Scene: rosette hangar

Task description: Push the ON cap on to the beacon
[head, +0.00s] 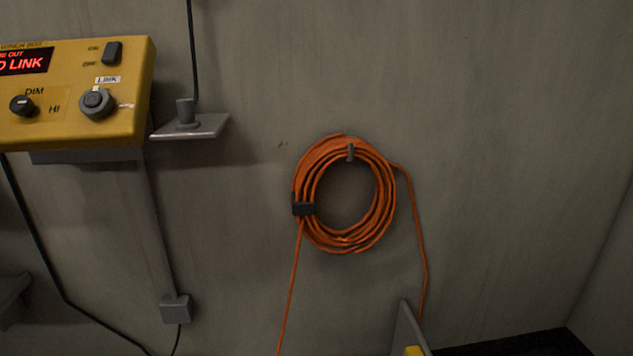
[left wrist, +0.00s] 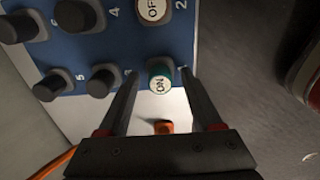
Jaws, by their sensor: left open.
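The ON cap (left wrist: 160,80), green-sided with a white face lettered ON, is at the lower edge of a blue panel (left wrist: 125,50) in the left wrist view. My left gripper (left wrist: 160,72) is open, with one finger on each side of the cap. Both fingers look apart from the cap, though depth is hard to judge. A white OFF cap (left wrist: 152,9) is on the same panel, farther up. I cannot identify the beacon for certain in either view. My right gripper is not in view, and the head view shows neither gripper.
Several black knobs (left wrist: 103,79) are on the blue panel. A reddish rounded object (left wrist: 310,80) is at the right edge. In the head view, a yellow winch box (head: 75,125), a small grey shelf (head: 205,126) and an orange cable coil (head: 312,175) are on the grey wall.

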